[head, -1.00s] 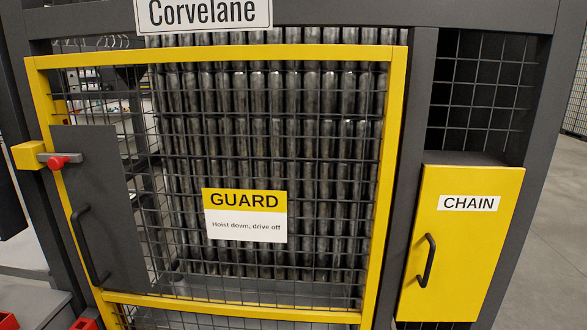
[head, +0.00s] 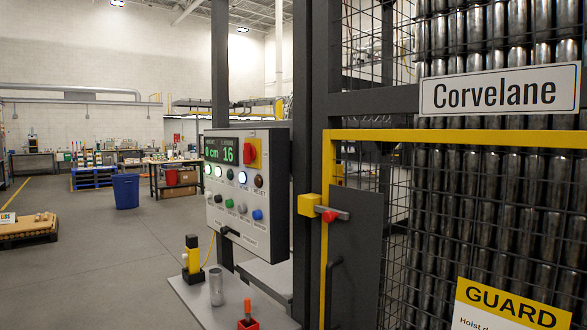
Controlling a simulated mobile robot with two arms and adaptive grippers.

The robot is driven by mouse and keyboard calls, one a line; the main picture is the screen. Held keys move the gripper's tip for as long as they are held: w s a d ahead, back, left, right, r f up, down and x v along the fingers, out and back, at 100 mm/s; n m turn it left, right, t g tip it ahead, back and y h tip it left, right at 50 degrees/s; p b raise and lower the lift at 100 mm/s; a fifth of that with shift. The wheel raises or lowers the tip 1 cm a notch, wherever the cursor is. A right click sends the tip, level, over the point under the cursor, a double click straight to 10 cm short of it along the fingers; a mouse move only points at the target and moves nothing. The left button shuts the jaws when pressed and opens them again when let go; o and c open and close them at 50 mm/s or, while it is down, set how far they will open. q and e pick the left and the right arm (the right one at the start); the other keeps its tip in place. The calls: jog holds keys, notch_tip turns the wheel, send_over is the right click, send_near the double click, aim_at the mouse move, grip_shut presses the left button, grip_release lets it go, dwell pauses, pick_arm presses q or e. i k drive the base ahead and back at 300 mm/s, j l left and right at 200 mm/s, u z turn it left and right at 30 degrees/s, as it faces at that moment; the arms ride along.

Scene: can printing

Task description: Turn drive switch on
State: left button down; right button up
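A grey control panel (head: 238,214) stands left of the machine cage in the head view, seen at an angle. Its display (head: 221,151) reads "0 cm" and "16" in green. A red rotary knob (head: 249,158) sits on a yellow plate at the panel's upper right. Below are several small buttons and knobs, including a green one (head: 229,203), a blue one (head: 257,215) and a dark red one (head: 258,181). Their labels are too small to read, so I cannot tell which is the drive switch or its position. Neither of my grippers is in view.
The yellow-framed guard door (head: 450,137) with its yellow latch block (head: 309,204) is right of the panel. A metal can (head: 216,286) and a red-handled tool (head: 247,315) are on the grey ledge below. Open floor (head: 110,265) lies left, with a blue bin (head: 126,191) farther back.

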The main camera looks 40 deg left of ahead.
aim_at(249, 153)
jog(key=u, duration=1.75)
